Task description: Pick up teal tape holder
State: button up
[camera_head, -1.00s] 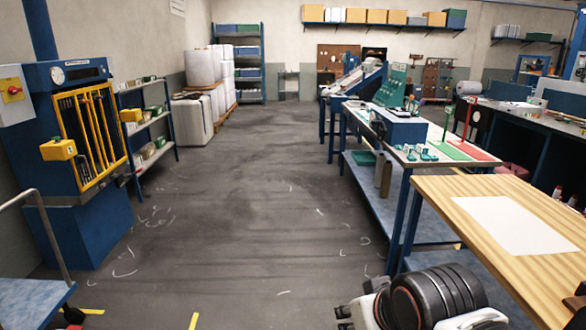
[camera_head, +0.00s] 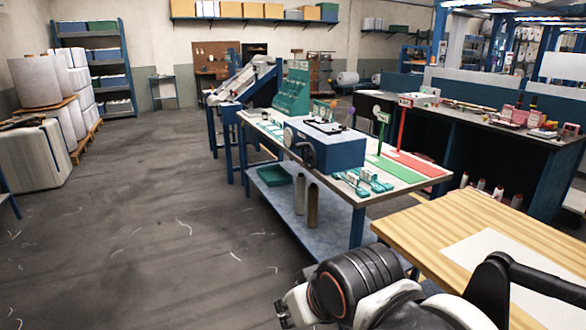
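Small teal pieces that look like tape holders lie on the front part of the long worktable: one teal piece (camera_head: 352,182) and another teal piece (camera_head: 375,179) just right of it. They are too small to tell apart clearly, and which is the tape holder is not certain. The worktable (camera_head: 340,197) stands ahead, a little right of centre. My arm shows at the bottom, in front of the worktable's near end. No gripper fingertips can be made out, and nothing is seen held.
A blue box machine (camera_head: 325,147) sits behind the teal pieces; green and red mats lie to their right. A teal stepped rack (camera_head: 293,92) stands farther back. A wooden table (camera_head: 440,226) is at near right. A teal bin (camera_head: 274,176) is on the lower shelf. Floor (camera_head: 150,220) at left is open.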

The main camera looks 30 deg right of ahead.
aim_at(366, 177)
jog(key=i, duration=2.05)
jog(key=i+j, duration=0.1)
jog(key=i, duration=0.45)
jog(key=i+j, duration=0.1)
jog(key=i, duration=0.5)
jog(key=i+j+z, duration=0.1)
jog(key=i, duration=0.45)
jog(key=z, duration=4)
jog(key=k+j, duration=0.05)
jog(key=j, duration=0.05)
